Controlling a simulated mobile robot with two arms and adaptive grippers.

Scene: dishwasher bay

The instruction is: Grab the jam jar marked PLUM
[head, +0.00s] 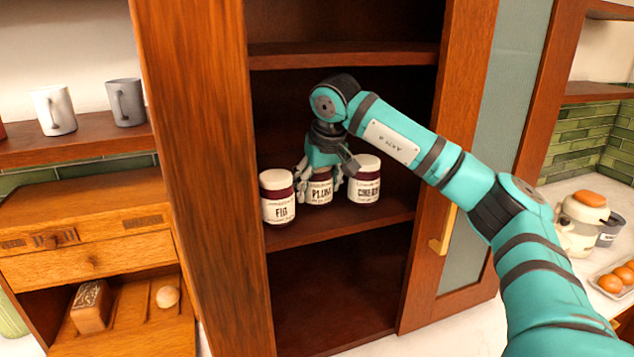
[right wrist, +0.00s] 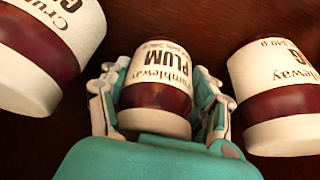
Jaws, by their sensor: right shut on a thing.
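The jam jar marked PLUM (head: 319,189) stands on the cabinet's middle shelf, between two other jars. My right gripper (head: 321,180) reaches down over it from above, with its fingers shut on the jar's sides. In the right wrist view the PLUM jar (right wrist: 158,85) sits between the two fingers (right wrist: 160,105), its white lid toward my palm. The jar seems to be still at shelf level; its base is hard to make out. My left gripper is not in view.
A FIG jar (head: 278,198) stands close on the left, and a jar with a partly hidden label (head: 365,180) close on the right. The cabinet's upright panel (head: 200,150) is left of the shelf. The open glass door (head: 490,140) is to the right. The shelf below is empty.

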